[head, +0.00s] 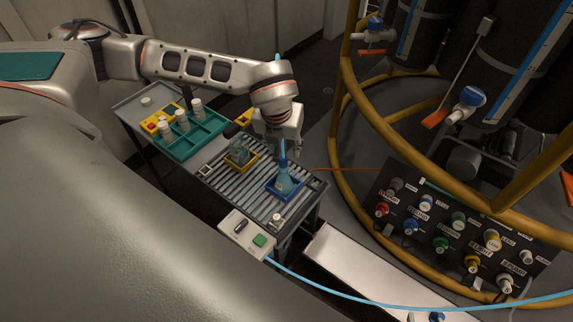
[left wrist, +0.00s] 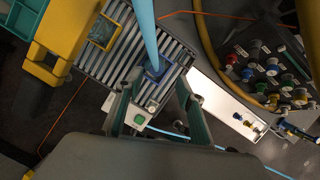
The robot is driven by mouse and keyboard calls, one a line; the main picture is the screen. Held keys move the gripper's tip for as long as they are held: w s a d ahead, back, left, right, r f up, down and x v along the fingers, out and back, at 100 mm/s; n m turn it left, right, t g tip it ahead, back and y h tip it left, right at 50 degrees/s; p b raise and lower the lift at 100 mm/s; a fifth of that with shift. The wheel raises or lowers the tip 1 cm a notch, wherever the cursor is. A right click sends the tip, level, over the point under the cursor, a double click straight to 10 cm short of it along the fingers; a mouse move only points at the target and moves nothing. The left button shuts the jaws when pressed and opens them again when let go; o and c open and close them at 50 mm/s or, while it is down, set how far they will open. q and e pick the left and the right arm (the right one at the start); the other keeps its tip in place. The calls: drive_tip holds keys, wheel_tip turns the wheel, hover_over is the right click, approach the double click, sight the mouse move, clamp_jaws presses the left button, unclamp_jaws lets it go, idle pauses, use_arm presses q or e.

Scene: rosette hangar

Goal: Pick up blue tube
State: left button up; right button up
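The light-blue tube (head: 283,165) stands upright, its wider lower end in a square blue holder (head: 298,187) on the roller table. In the head view its tip rises above my left arm, which hides its middle. My left gripper (head: 284,150) is by the tube, above the holder. In the left wrist view the tube (left wrist: 149,30) runs down to the blue holder (left wrist: 163,73), beyond the fingertips. The two teal fingers of my left gripper (left wrist: 160,100) are spread apart with nothing between their tips. My right gripper is in neither view.
A yellow holder with a clear vessel (head: 239,152) stands left of the tube. A green tray (head: 205,135) with white bottles is behind it. A control box (head: 248,233) is at the front edge. A yellow tubular frame (head: 338,130) and a connector panel (head: 455,235) stand right.

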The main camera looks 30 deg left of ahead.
use_arm(q)
drive_tip(key=x, duration=0.7)
drive_tip(key=shift+s+a+f, duration=0.2)
drive_tip(key=shift+a+f, duration=0.05)
drive_tip(key=shift+a, duration=0.05)
drive_tip(key=c, duration=1)
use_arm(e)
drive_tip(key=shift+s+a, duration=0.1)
use_arm(q)
drive_tip(key=shift+c, duration=0.2)
wheel_tip(320, 180, up, 20)
wheel_tip(320, 180, up, 13)
drive_tip(key=p, duration=0.8)
hover_over(283, 158)
drive_tip(key=shift+f, duration=0.15)
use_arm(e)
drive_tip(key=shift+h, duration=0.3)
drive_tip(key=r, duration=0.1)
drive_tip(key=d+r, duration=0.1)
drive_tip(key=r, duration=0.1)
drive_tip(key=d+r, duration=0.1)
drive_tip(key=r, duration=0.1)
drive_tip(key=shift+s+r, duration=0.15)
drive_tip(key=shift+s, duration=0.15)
